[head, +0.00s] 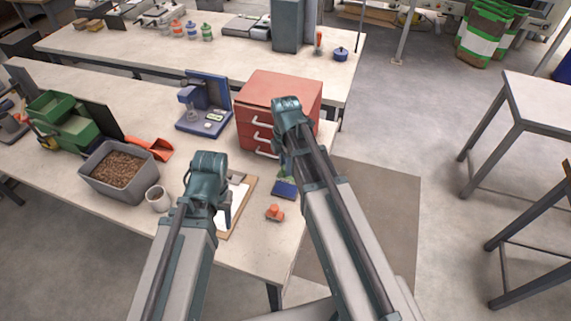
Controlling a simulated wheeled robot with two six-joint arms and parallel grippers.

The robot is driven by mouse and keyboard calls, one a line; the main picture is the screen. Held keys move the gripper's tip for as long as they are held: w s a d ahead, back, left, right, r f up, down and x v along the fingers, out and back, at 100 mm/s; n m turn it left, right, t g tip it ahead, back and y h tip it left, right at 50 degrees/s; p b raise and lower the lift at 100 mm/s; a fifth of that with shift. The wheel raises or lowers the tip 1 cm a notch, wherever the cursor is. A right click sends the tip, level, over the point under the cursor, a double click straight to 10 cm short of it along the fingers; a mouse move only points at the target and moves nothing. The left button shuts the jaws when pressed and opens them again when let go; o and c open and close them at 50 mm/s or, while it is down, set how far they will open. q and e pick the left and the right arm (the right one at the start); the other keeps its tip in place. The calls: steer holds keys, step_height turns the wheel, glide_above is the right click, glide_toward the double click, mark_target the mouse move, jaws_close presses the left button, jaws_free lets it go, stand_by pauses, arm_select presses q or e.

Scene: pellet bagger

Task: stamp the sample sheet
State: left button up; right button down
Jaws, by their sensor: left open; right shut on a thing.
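The white sample sheet (238,198) lies on a brown clipboard (246,206) near the bench's front edge, partly covered by my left arm. My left gripper (228,209) points down over the sheet's left side and is open; its fingertips are mostly hidden. A dark blue pad (284,189) lies right of the clipboard, with something green at its back edge. A small orange knobbed object (275,213) stands in front of the pad; I cannot tell whether it is the stamp.
The red cabinet (277,88) stands behind, with a blue scale-like device (204,115) to its left. A grey pellet bin (113,190), a grey cup (158,198), an orange scoop (150,148) and green boxes (68,122) fill the left side. The bench ends right of the pad.

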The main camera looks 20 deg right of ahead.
arm_select(q)
steer(key=shift+f+b, duration=2.25)
steer(key=shift+f, duration=0.25)
arm_select(e)
steer(key=shift+f, duration=2.5)
arm_select(q)
steer(key=shift+f+b, duration=0.5)
steer(key=shift+f, duration=0.05)
arm_select(e)
steer(key=shift+f, duration=0.5)
step_height(320, 180, up, 7)
steer(key=p, duration=0.7)
steer(key=shift+r, duration=0.1)
arm_select(q)
step_height(320, 180, up, 7)
